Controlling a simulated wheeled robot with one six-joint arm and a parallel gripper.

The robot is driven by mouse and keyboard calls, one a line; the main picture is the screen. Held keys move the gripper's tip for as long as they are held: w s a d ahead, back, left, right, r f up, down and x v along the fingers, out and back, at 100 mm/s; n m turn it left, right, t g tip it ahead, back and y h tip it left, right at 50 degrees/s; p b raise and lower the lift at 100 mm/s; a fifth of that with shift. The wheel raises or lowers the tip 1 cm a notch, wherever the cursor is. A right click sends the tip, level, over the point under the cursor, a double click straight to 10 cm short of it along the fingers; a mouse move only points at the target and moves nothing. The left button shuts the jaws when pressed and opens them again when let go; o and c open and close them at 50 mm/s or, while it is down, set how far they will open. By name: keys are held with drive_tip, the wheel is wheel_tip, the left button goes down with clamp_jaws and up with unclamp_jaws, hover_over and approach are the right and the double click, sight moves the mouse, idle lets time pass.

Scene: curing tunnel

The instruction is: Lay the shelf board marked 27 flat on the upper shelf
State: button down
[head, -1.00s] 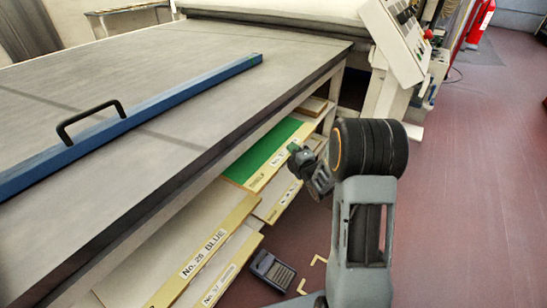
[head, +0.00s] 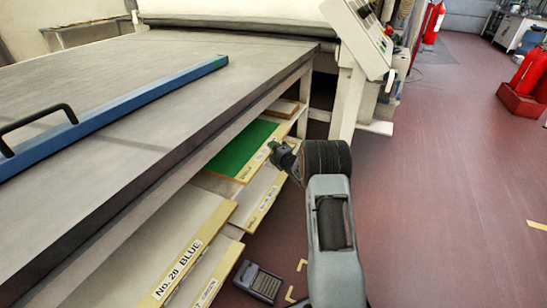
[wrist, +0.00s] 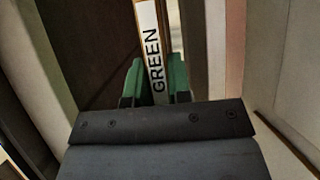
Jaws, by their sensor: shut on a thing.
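A green-topped board (head: 240,147) with a pale labelled front edge lies in the upper space under the table, its front end showing. My gripper (head: 283,157) is at the right end of this edge, outside the shelf opening. In the wrist view, the green fingertips (wrist: 155,85) are shut on a thin board edge (wrist: 150,22) bearing a label that reads GREEN. The number on the label is hidden or too small to read. How far the board rests on the shelf cannot be told.
Another board edge (head: 178,268) reads No. 26 BLUE, with further labelled boards below. The grey tabletop (head: 120,110) overhangs the shelves, with a blue bar (head: 120,112) on it. A dark box (head: 258,281) sits on the floor. Red floor (head: 450,170) is open at right.

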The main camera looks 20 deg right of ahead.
drive_tip(key=shift+w+d+f, duration=0.2)
drive_tip(key=shift+w+f, duration=0.15)
drive_tip(key=shift+f, duration=0.05)
drive_tip(key=shift+f+b, duration=0.8)
drive_tip(key=shift+f, duration=0.55)
drive_tip(key=shift+f, duration=0.15)
drive_tip(key=c, duration=1)
unclamp_jaws()
drive_tip(key=shift+f, duration=0.15)
drive_tip(key=shift+c, duration=0.2)
